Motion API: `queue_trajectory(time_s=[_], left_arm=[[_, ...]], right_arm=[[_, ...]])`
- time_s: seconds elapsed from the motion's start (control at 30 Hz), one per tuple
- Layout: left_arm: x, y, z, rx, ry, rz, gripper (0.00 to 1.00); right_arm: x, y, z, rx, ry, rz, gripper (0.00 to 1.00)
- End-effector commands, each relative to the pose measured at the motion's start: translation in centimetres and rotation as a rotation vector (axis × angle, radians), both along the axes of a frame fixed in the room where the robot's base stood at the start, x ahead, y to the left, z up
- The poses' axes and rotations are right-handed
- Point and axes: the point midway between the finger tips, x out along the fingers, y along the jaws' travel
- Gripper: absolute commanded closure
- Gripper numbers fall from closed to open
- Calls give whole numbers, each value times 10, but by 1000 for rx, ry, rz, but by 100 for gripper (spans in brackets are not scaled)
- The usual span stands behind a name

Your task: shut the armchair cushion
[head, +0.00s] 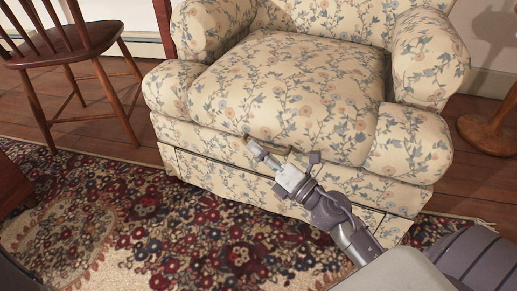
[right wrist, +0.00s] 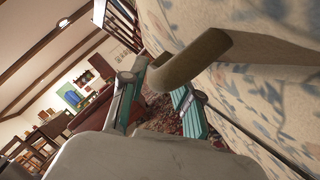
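The floral armchair (head: 423,60) fills the upper middle of the head view, with its thick seat cushion (head: 285,90) between the two arms. A brown bar handle is at the chair's front, partly hidden by my gripper; the handle (right wrist: 190,58) shows large and curved in the right wrist view. My right gripper (head: 283,157) is in front of the chair, just below the cushion's front edge. In the right wrist view its teal-padded fingers (right wrist: 159,88) are spread, with the handle close by their tips. Whether they touch it I cannot tell. My left gripper is out of view.
A wooden spindle chair (head: 75,45) stands at the left. A round wooden base (head: 488,135) stands on the floor at the right. A patterned rug (head: 160,230) covers the floor in front of the armchair and is open there.

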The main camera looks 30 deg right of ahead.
Motion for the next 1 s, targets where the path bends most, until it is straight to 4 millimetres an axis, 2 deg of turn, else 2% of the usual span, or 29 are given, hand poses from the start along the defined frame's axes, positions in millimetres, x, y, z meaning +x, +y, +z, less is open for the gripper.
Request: queue_trajectory(time_s=[0.03,0.47,1.0], left_arm=[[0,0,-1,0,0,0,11],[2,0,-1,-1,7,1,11],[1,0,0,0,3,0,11]], right_arm=[[0,0,-7,-3,13,-1,77],[0,1,-3,-6,12,4,77],[0,0,63,-8,-8,6,77]])
